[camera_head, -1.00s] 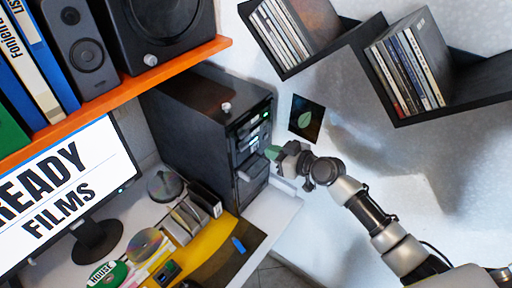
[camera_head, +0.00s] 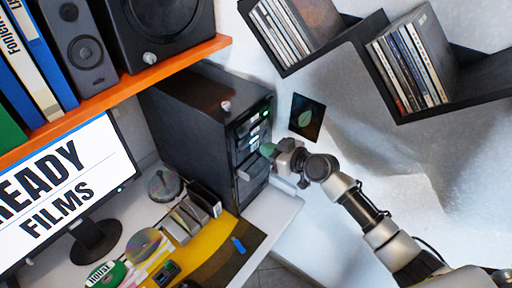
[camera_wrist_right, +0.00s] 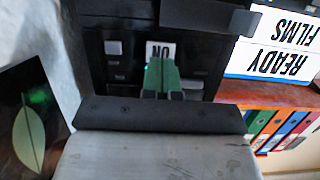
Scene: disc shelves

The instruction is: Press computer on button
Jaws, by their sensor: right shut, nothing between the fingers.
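The black computer tower (camera_head: 190,130) stands on the desk under the orange shelf, its front panel facing right in the head view. In the right wrist view, a white button marked "ON" (camera_wrist_right: 160,50) shows on the dark front of the tower (camera_wrist_right: 100,20), upside down. My right gripper (camera_head: 268,150) is shut and empty, its green fingertips at the tower's front. In the right wrist view, the fingertips (camera_wrist_right: 161,64) overlap the lower part of the ON button; whether they touch it I cannot tell. My left gripper is not in view.
A monitor (camera_head: 60,190) reading "READY FILMS" stands left on the desk. Discs and holders (camera_head: 190,218) lie before the tower. An orange shelf (camera_head: 130,95) with speakers hangs above. Black wall shelves (camera_head: 440,110) hold discs at upper right, and a leaf picture (camera_head: 306,117) hangs beside the tower.

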